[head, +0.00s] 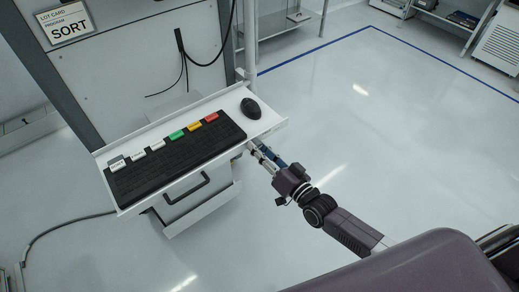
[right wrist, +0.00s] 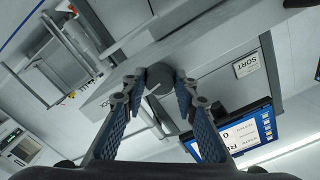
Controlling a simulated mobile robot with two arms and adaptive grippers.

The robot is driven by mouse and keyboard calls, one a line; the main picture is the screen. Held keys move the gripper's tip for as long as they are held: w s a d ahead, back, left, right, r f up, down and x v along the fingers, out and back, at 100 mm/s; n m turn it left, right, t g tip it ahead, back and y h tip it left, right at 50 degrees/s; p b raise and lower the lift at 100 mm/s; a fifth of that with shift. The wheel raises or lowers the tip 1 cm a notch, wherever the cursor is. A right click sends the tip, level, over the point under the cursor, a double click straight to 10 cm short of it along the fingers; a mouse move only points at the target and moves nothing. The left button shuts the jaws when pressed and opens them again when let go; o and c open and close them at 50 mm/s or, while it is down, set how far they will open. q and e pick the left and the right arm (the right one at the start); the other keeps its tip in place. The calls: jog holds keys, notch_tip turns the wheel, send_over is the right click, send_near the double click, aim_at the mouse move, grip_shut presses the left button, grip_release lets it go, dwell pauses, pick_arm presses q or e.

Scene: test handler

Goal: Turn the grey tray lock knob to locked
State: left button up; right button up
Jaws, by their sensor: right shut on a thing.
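The grey knob (right wrist: 161,78) shows in the right wrist view as a round disc with a pale line on its face. It sits against the pale edge of the keyboard tray (right wrist: 115,92). My right gripper (right wrist: 161,84) is shut on the knob, with one blue-padded finger on each side. In the head view the right gripper (head: 259,154) reaches to the right edge of the tray (head: 268,122), and the knob is hidden there. My left gripper is in neither view.
A black keyboard (head: 175,158) with coloured keys and a mouse (head: 251,108) rest on the tray. A drawer handle (head: 187,188) is below it. A SORT card (head: 70,27) and a monitor (right wrist: 240,130) are near. The floor to the right is clear.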

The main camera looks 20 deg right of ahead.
jog(key=shift+m, duration=1.1)
jog(key=o, duration=1.2)
jog(key=shift+c, duration=0.2)
jog(key=v, duration=1.2)
